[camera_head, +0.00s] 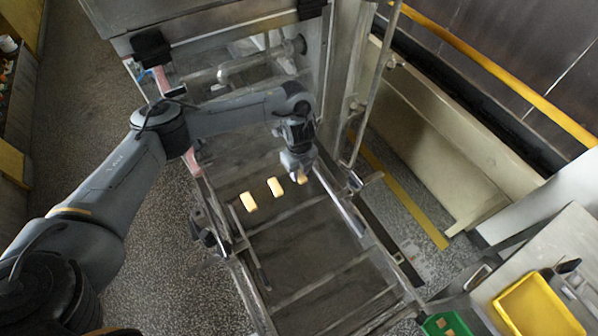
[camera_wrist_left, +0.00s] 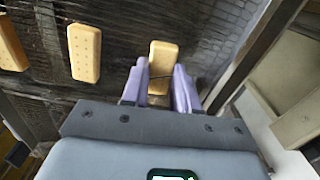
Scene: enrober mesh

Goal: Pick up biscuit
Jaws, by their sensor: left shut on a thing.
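Three pale yellow biscuits lie in a row on the dark mesh. The left biscuit (camera_head: 249,201) and the middle biscuit (camera_head: 275,187) are free of the gripper in the head view. My left gripper (camera_head: 301,176) is at the right end of the row, shut on the right biscuit (camera_wrist_left: 162,58). In the left wrist view my left gripper (camera_wrist_left: 160,85) has its two purple fingers on either side of that biscuit's near part. The middle biscuit (camera_wrist_left: 85,53) is to the left there. I cannot tell whether the held biscuit touches the mesh. My right gripper is not in view.
Metal rails flank the mesh bed (camera_head: 310,245), whose near part is bare. A yellow tray (camera_head: 508,306) sits on a steel table (camera_head: 560,243) at lower right. A green container (camera_head: 431,324) is beside it. A metal machine frame stands behind the mesh.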

